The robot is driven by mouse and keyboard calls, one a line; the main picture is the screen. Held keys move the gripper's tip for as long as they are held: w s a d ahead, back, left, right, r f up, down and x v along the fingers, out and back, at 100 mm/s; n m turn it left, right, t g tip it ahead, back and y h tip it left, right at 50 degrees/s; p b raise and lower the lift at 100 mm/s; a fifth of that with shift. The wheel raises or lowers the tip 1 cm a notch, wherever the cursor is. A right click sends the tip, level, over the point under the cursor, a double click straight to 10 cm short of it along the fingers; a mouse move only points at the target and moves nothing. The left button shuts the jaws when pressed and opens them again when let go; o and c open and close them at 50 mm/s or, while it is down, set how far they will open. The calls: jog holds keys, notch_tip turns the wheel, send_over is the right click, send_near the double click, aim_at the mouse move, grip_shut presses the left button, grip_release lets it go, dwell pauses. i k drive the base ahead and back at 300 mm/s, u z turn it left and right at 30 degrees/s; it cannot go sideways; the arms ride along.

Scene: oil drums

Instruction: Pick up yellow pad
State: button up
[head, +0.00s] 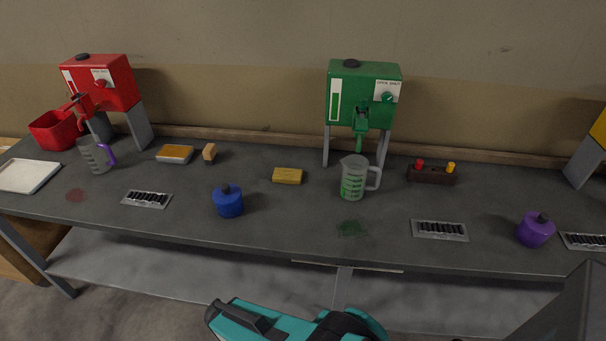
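A small flat yellow pad (287,175) lies on the grey workbench (285,225), near the middle and left of the green dispenser. Nothing touches it and its top is uncovered. A teal and black part of my arm shows at the bottom edge, in front of the bench and well short of the pad. The fingers of my gripper are not in view.
A green dispenser (363,95) stands behind a measuring jug (353,178) to the pad's right. A blue container (228,200) stands front left of the pad. A wooden block (209,153) and an orange-topped tray (175,154) lie left. Bench in front of the pad is clear.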

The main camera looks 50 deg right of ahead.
aim_at(282, 175)
jog(key=z, duration=5)
jog(key=i, duration=0.1)
jog(key=u, duration=3.6)
jog(key=k, duration=0.95)
jog(key=u, duration=0.15)
jog(key=i, duration=0.65)
